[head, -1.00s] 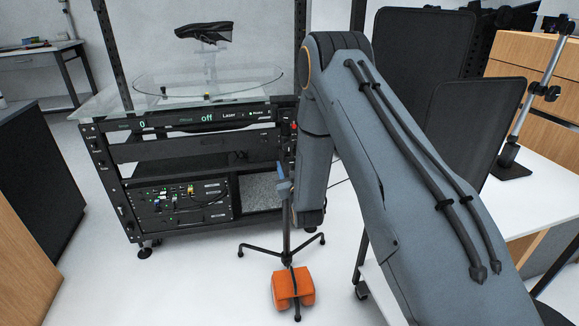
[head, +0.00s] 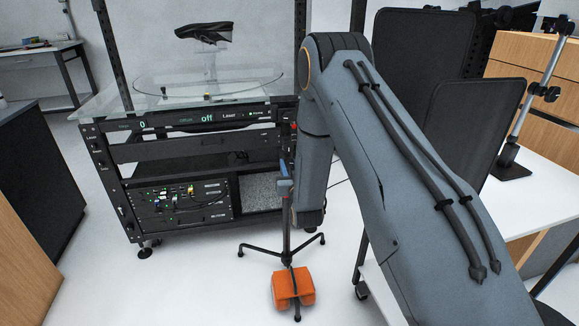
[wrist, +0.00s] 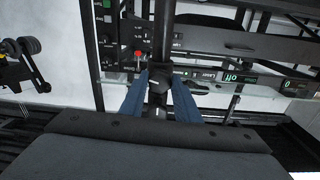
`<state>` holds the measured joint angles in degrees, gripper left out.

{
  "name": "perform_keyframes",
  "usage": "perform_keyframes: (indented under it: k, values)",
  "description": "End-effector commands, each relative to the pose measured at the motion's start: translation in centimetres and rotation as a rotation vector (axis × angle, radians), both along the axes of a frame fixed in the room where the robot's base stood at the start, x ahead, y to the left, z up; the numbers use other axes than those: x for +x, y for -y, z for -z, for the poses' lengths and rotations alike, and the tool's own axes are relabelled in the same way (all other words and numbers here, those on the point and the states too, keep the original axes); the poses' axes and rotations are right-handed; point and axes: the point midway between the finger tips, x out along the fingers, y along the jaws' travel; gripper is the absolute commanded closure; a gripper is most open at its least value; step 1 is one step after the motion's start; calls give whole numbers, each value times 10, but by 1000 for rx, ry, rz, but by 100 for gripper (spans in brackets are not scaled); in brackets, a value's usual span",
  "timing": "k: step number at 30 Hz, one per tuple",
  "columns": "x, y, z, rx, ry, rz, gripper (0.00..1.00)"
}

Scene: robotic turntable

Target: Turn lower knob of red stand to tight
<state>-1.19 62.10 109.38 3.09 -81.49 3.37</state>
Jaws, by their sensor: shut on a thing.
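The stand is a dark upright pole (head: 287,228) on a black tripod base, weighted by an orange-red sandbag (head: 293,288) in the head view. In the wrist view its pole (wrist: 162,35) runs up from between my fingers. My gripper (wrist: 158,92) has its two blue-grey fingers closed on either side of a black knob (wrist: 157,86) at the pole. In the head view a blue finger (head: 285,187) shows beside the pole; my arm hides the rest of the gripper. The knob's tightness cannot be seen.
The turntable rack (head: 160,152) with a glass top stands close behind the stand. A red button (wrist: 139,55) on it is near my fingers. A white table (head: 530,195) with another clamp stand (head: 510,150) is at right. Open floor lies at left front.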

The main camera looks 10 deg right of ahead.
Motion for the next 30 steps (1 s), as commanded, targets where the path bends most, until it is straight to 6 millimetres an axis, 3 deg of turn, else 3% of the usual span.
perform_keyframes:
  k: [30]
  values:
    - [0,-1,0,959,30,1,93]
